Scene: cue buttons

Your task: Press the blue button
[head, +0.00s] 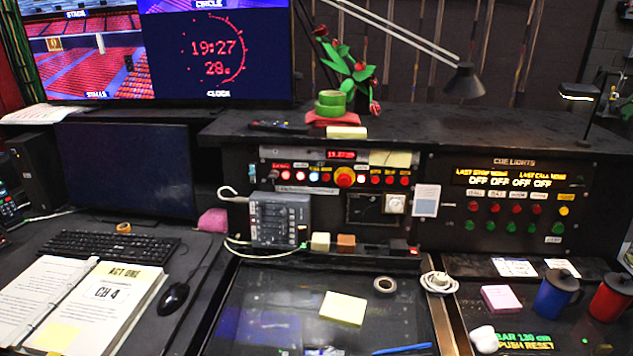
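The cue panel (336,195) stands upright at the back centre of the desk, with a row of small lit buttons. A button that looks pale blue (313,177) sits in the left half of that row, left of a larger red-orange button (345,177). It is small, and its exact colour is hard to tell from the white ones beside it. Nothing covers the row. Neither of my grippers shows in the head view.
A grey box with sliders (280,219) stands below the row. A second panel (530,205) with red and green buttons is at right. Yellow notes (343,308) and tape (385,286) lie on the dark desktop. Blue (556,294) and red (611,297) mugs stand at right. A lamp (464,80) overhangs the shelf.

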